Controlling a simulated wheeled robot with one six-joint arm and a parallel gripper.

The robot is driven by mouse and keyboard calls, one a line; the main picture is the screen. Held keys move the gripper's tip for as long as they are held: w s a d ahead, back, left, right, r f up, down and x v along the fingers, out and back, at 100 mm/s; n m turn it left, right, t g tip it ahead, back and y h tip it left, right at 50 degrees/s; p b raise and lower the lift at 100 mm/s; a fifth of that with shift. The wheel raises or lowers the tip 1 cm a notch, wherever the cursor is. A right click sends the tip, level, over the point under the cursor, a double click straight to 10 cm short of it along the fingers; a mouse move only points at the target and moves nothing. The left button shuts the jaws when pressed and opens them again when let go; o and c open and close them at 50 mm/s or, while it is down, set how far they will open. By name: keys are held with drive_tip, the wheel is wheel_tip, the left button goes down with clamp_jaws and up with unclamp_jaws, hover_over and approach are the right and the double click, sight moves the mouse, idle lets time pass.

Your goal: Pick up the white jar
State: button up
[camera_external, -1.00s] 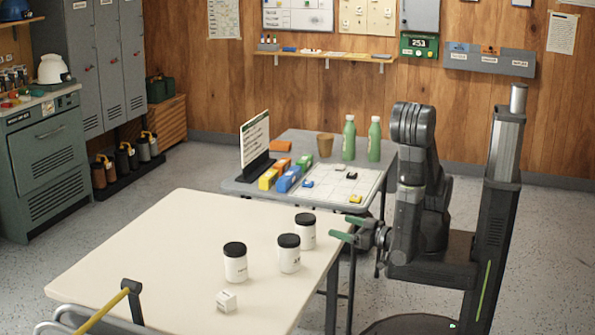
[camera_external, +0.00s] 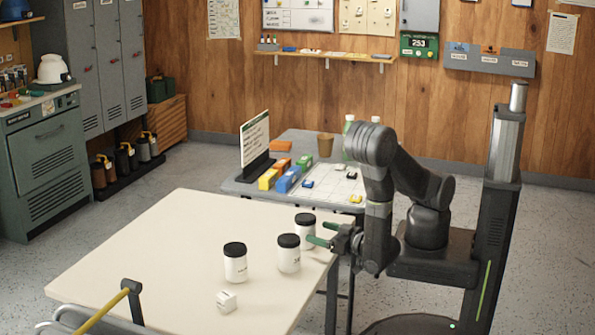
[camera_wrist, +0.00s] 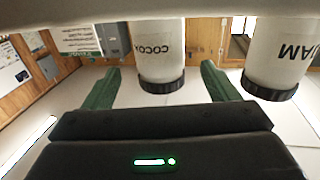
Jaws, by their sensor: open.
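Three white jars with black lids stand upright on the cream table: a left jar (camera_external: 236,266), a middle jar (camera_external: 289,258) and a rear right jar (camera_external: 304,231). My gripper (camera_external: 324,234) is open and empty at the table's right edge, its green fingers pointing left close to the rear right jar. In the upside-down wrist view, a jar lettered COCOA (camera_wrist: 160,60) lies ahead between the open fingers. A jar lettered JAM (camera_wrist: 283,60) is to its right, outside the fingers. I cannot tell whether a finger touches a jar.
A small white cube (camera_external: 227,301) lies near the front of the cream table (camera_external: 160,255); its left part is clear. Behind, a grey table holds colored blocks (camera_external: 288,180), a sign (camera_external: 255,139), a brown cup (camera_external: 325,145) and green bottles, partly hidden by my arm.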

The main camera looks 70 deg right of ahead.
sight(313, 228)
drive_tip(key=shift+p+x, duration=0.7)
drive_tip(key=shift+x, duration=2.4)
drive_tip(key=shift+r, duration=0.1)
drive_tip(key=c, duration=1.3)
drive_tip(key=shift+r, duration=0.15)
drive_tip(key=shift+r+p, duration=0.45)
drive_tip(key=shift+r, duration=4.45)
